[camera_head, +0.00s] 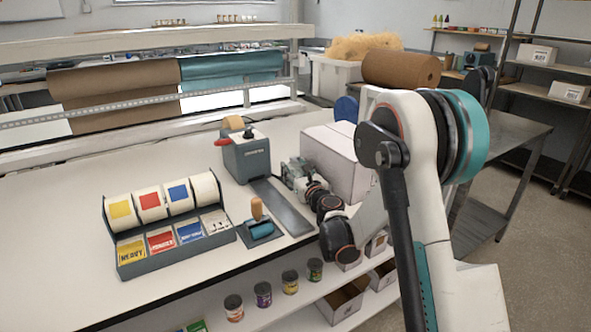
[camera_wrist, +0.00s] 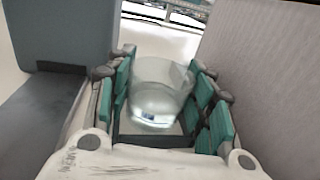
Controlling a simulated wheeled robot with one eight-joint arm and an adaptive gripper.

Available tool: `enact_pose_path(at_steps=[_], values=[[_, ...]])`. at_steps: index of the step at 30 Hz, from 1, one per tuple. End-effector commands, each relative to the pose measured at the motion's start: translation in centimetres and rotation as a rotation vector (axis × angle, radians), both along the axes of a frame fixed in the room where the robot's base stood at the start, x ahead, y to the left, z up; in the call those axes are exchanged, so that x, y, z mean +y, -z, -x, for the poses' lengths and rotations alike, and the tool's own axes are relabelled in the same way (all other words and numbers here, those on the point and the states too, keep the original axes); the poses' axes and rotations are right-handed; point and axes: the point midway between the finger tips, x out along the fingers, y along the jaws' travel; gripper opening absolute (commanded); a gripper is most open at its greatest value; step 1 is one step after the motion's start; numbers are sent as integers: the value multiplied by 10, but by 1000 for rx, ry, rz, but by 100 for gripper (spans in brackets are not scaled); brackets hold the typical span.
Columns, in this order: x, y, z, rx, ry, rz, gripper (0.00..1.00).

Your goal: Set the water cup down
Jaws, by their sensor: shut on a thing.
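The water cup (camera_wrist: 160,92) is a clear, see-through cup between the teal finger pads of my gripper (camera_wrist: 164,84) in the wrist view. My gripper is shut on it. In the head view my gripper (camera_head: 292,171) is over the white table (camera_head: 70,215), between a grey dispenser and a white box. The cup cannot be made out there. Whether its base touches the table cannot be told.
The grey dispenser (camera_head: 246,153) stands close on the left, with its flat grey base strip (camera_head: 280,207) in front. The white box (camera_head: 338,160) stands close on the right. A label-roll rack (camera_head: 165,250) and a roller (camera_head: 261,229) are nearer the table's front. The left tabletop is clear.

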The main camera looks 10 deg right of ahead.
Motion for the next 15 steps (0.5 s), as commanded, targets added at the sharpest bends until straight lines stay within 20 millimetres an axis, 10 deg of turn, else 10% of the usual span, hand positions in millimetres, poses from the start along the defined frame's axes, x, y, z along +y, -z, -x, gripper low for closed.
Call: enact_pose_path(at_steps=[7, 8, 10, 15], values=[[1, 14, 5, 1, -2, 6, 23], [1, 14, 5, 1, -2, 6, 51], [1, 14, 5, 1, -2, 6, 67], [1, 14, 5, 1, -2, 6, 72]])
